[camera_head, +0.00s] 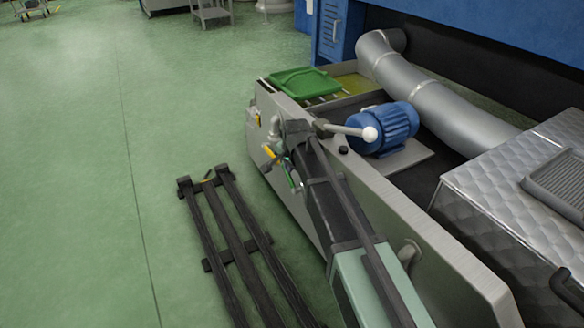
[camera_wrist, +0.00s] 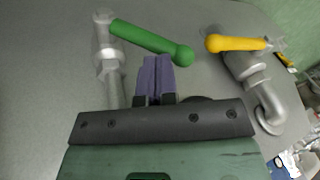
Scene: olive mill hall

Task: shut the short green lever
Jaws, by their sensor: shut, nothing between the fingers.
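The green lever (camera_wrist: 150,38) shows in the wrist view, upper middle. It runs from a silver valve body (camera_wrist: 104,45) on the left, slanting down right to a round knob, and lies across its pipe. My gripper (camera_wrist: 154,62) has its purple fingers shut together, empty, just below the lever near its knob end. I cannot tell whether they touch it. In the head view a small green part (camera_head: 290,172), seemingly this lever, shows beside my dark arm; my fingers are not clearly seen there.
A yellow lever (camera_wrist: 235,43) on a bent silver pipe (camera_wrist: 265,100) is close on the right. The grey machine wall (camera_head: 400,225) carries the valves. A white-knobbed lever (camera_head: 350,131) and a blue motor (camera_head: 385,128) are nearby. A dark rack (camera_head: 232,235) lies on the open green floor.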

